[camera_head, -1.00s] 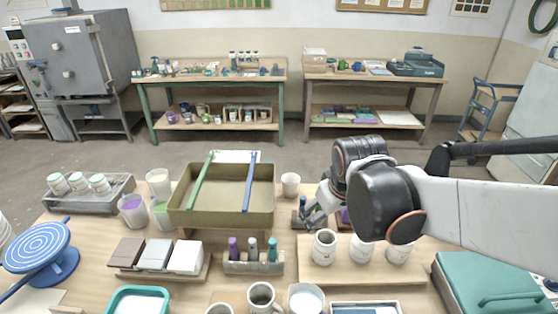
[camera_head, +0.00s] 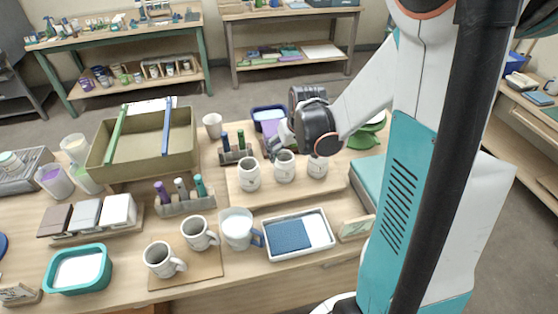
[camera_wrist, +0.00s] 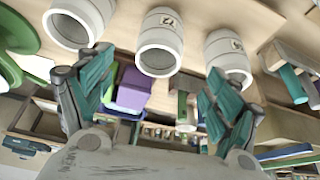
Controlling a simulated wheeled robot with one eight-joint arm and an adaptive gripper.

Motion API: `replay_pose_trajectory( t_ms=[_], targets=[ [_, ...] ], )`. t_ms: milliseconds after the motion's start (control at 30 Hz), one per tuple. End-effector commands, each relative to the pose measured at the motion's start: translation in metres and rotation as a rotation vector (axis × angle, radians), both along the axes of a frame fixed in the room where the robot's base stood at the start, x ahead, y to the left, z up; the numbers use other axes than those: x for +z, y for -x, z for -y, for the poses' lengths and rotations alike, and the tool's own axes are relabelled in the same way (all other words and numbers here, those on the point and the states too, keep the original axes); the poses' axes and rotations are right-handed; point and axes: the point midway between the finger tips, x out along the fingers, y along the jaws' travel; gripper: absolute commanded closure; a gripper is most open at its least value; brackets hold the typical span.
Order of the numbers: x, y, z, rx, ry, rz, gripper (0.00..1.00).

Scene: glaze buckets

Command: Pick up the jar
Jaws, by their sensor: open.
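Three white jars with dark labels stand in a row on a wooden board (camera_head: 245,199): a left jar (camera_head: 249,174), a middle jar (camera_head: 284,166) and a right jar (camera_head: 317,168). Which one the task means cannot be told. My gripper (camera_head: 277,145) is just behind the left and middle jars, partly hidden. In the wrist view my gripper (camera_wrist: 160,95) is open and empty, its teal-padded fingers spread apart. The middle jar (camera_wrist: 160,42) shows beyond the gap between them, with one jar (camera_wrist: 80,22) to its left and another (camera_wrist: 228,58) to its right.
A marker holder (camera_head: 235,154) stands left of my gripper and a blue-rimmed tray (camera_head: 269,117) behind it. A white cup (camera_head: 213,125) and an olive bin (camera_head: 150,146) are further left. Mugs (camera_head: 198,235), a pitcher (camera_head: 238,228) and a tray with a blue sponge (camera_head: 290,236) fill the front.

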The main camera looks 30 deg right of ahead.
Motion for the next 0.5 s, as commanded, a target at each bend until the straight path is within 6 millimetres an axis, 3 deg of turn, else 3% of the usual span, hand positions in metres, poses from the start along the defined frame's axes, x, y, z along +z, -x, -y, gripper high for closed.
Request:
replay_pose_trajectory(
  t_ms=[300,500],
  targets=[
    [-0.05,-0.019,0.004,-0.001,0.0,0.0,0.17],
    [-0.073,-0.029,0.005,-0.001,0.0,0.0,0.17]
  ],
)
